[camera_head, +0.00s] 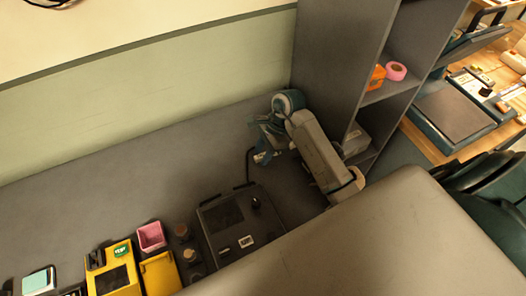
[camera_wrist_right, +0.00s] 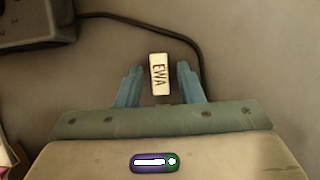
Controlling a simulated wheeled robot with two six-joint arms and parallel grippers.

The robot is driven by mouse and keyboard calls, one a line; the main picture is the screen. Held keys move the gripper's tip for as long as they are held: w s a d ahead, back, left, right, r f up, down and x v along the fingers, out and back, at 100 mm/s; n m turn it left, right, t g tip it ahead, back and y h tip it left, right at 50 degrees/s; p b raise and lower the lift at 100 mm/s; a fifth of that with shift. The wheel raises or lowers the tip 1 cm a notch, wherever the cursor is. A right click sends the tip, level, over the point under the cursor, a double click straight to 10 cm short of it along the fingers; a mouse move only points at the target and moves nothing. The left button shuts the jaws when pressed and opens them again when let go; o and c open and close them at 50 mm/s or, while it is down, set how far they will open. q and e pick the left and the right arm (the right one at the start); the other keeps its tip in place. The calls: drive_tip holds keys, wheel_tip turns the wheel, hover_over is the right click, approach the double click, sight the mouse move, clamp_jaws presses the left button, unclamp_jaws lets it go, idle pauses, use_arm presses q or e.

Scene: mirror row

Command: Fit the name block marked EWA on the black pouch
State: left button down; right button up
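The name block marked EWA (camera_wrist_right: 159,76) is a small cream block with dark letters, standing out against the grey surface in the right wrist view. My right gripper (camera_wrist_right: 160,72) is open, its two blue fingers on either side of the block with a gap at each side. In the head view my right gripper (camera_head: 262,152) is over the grey counter, left of the shelf unit; the block is too small to tell for sure there. I cannot make out a black pouch for certain in either view. My left gripper is not in view.
A dark flat device (camera_head: 222,250) with a cable lies on the counter nearer the front; its corner shows in the wrist view (camera_wrist_right: 35,30). Left of it are a yellow box (camera_head: 160,274) and a pink cup (camera_head: 151,236). The shelf unit (camera_head: 335,50) stands close behind my right arm.

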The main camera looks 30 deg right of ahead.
drive_tip(key=shift+r+p, duration=0.2)
drive_tip(key=shift+p, duration=0.25)
drive_tip(key=shift+d+r+b, duration=0.15)
drive_tip(key=shift+d+b, duration=0.05)
drive_tip(key=shift+b, duration=0.1)
drive_tip(key=b+v, duration=0.2)
drive_tip(key=v, duration=0.1)
drive_tip(key=shift+s, duration=0.15)
drive_tip(key=p+v, duration=0.2)
drive_tip(key=v, duration=0.5)
drive_tip(key=shift+s+a, duration=0.2)
